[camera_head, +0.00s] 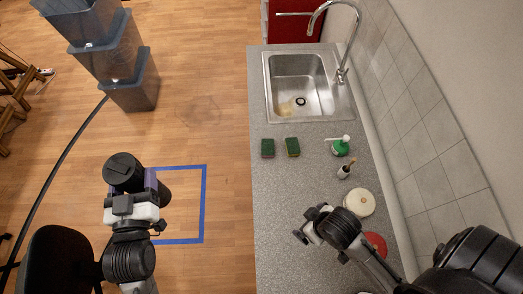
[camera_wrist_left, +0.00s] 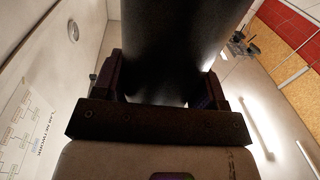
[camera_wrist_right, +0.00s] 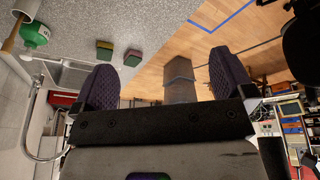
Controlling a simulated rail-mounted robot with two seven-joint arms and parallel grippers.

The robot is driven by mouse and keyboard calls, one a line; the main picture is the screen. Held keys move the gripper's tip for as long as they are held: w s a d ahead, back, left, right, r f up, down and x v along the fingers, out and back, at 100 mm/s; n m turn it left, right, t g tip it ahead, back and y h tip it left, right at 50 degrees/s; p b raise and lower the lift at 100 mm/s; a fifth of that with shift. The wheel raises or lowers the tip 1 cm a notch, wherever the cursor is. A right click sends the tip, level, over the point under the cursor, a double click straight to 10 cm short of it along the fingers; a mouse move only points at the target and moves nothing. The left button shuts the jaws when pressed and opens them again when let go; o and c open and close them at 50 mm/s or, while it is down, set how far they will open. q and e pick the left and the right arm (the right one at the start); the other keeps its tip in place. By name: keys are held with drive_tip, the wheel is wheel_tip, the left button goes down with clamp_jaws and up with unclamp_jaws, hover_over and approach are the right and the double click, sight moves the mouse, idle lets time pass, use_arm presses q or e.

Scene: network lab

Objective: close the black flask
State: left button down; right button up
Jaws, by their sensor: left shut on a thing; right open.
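The black flask (camera_head: 122,170) is held in my left gripper (camera_head: 148,186), over the wood floor left of the counter. Its round dark end faces up toward the head camera. I cannot tell whether that end is a lid or the base. In the left wrist view the flask (camera_wrist_left: 175,45) fills the space between the fingers of my left gripper (camera_wrist_left: 165,90), which are shut on its body. My right gripper (camera_head: 311,226) is over the counter, left of a white round object. In the right wrist view my right gripper (camera_wrist_right: 160,85) is open, with nothing between its fingers.
The grey counter (camera_head: 285,190) holds two green sponges (camera_head: 292,147), a green-and-white dispenser (camera_head: 340,147), a small holder (camera_head: 345,171), a white round object (camera_head: 359,203) and a red disc (camera_head: 376,243). The sink (camera_head: 300,85) is behind. Dark bins (camera_head: 133,90) stand on the floor.

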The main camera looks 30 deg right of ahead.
use_arm(q)
drive_tip(key=a+r+n+y, duration=0.2)
drive_tip(key=a+y, duration=0.1)
drive_tip(key=a, duration=0.2)
drive_tip(key=s+a+r+n+t+y, duration=0.1)
drive_tip(key=a+n+y, duration=0.1)
drive_tip(key=a+y, duration=0.2)
drive_tip(key=shift+a+r+n+t, duration=0.3)
drive_tip(key=shift+a+r+n, duration=0.1)
